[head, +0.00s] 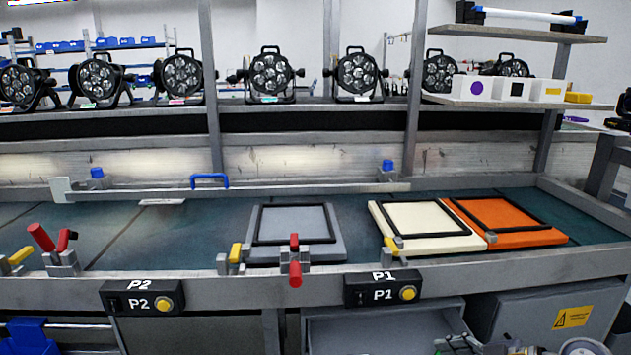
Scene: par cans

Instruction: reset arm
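Parts of my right arm show at the bottom right edge, with what looks like the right gripper (457,344) at its left end. It is cut off by the frame, small and low, in front of the grey cabinet. I cannot tell whether its fingers are open or shut, and I see nothing clearly held in it. My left arm and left gripper are not in view. Several black par cans stand in a row on the upper shelf, among them one near the middle (270,76) and one to its right (357,76).
A workbench with a metal front rail (230,292) spans the view. A grey framed pad (295,226), a cream one (425,222) and an orange one (505,218) lie on it. Red-handled clamps (294,262) and control boxes P2 (142,298) and P1 (384,289) line the front.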

